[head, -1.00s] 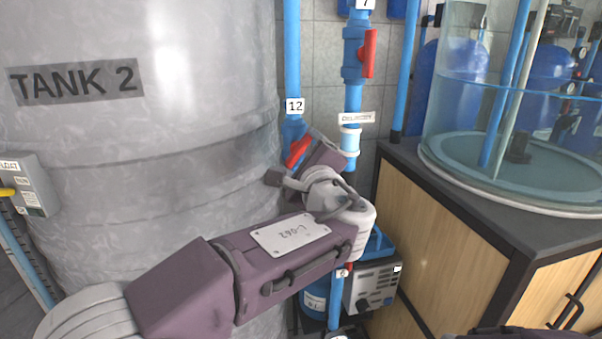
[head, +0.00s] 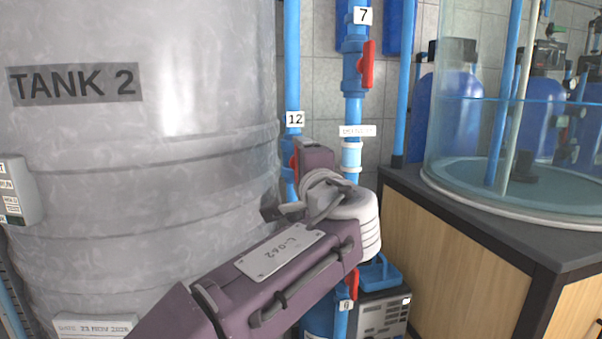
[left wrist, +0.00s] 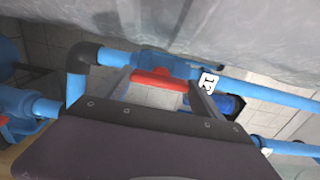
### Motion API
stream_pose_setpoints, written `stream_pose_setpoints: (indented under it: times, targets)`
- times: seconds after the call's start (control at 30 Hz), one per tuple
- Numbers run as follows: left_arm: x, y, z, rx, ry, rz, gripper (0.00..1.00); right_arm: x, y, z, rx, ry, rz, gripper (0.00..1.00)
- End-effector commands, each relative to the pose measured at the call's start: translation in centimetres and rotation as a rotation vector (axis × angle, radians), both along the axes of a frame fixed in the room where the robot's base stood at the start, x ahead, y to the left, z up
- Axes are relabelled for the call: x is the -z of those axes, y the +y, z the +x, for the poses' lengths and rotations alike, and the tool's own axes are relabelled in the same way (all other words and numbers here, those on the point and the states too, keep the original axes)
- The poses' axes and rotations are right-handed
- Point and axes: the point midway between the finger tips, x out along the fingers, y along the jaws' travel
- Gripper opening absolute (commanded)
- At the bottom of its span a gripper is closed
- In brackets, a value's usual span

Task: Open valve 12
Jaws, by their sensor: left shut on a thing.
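Valve 12 is a blue valve (left wrist: 172,62) with a red handle (head: 294,165) on the blue pipe beside Tank 2, under a white "12" tag (head: 294,119). In the head view the handle stands nearly upright, along the pipe. My left gripper (left wrist: 163,82) is shut on the red handle, with one finger at each end of it in the left wrist view. There the handle lies about parallel to the pipe. My left arm hides the lower pipe and part of the valve in the head view. My right gripper is not in view.
Tank 2 (head: 150,200) stands close on the left. Valve 7's red handle (head: 368,64) is on the neighbouring pipe at upper right. A red handle (head: 352,284) near a "6" tag lies below my left arm. A wooden cabinet (head: 440,245) carries a clear water tank (head: 470,130).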

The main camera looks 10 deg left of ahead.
Motion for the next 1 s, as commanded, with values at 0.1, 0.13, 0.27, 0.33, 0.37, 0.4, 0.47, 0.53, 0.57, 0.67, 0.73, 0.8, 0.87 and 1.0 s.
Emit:
stream_pose_setpoints:
  times: [0.1,0.13,0.27,0.33,0.37,0.4,0.47,0.53,0.57,0.67,0.73,0.8,0.87,1.0]
  targets:
    - [0.2,0.0,0.0,-0.002,-0.003,-0.013,0.38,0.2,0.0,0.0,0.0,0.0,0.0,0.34]
    - [0.2,0.0,0.0,-0.002,-0.004,-0.015,0.38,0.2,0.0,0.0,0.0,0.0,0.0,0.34]
    - [0.1,0.0,0.0,-0.002,-0.005,-0.019,0.38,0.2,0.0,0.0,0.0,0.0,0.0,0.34]
    - [0.1,0.0,0.0,-0.002,-0.005,-0.019,0.38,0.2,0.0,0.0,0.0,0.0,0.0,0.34]
    - [0.1,0.0,0.0,-0.002,-0.005,-0.019,0.38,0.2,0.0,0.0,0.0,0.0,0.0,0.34]
    - [0.1,0.0,0.0,-0.002,-0.005,-0.019,0.38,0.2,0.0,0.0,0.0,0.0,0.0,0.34]
    - [0.1,0.0,0.0,-0.002,-0.005,-0.02,0.38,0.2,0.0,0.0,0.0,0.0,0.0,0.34]
    - [0.1,0.0,0.0,-0.002,-0.004,-0.02,0.81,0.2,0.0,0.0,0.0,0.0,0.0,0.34]
    - [0.1,0.0,0.0,-0.002,-0.004,-0.019,0.89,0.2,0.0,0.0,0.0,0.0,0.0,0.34]
    - [0.1,0.0,0.0,-0.001,-0.005,-0.019,1.0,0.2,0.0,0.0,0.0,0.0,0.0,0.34]
    - [0.1,0.0,0.0,-0.001,-0.005,-0.017,1.0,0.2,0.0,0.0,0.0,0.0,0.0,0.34]
    - [0.1,0.0,0.0,-0.001,-0.005,-0.017,1.0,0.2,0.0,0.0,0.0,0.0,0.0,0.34]
    - [0.1,-0.1,-0.2,0.0,-0.005,-0.017,1.0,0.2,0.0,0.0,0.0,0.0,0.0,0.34]
    - [0.1,-1.1,-2.4,0.006,-0.006,-0.018,1.0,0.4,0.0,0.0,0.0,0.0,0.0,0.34]
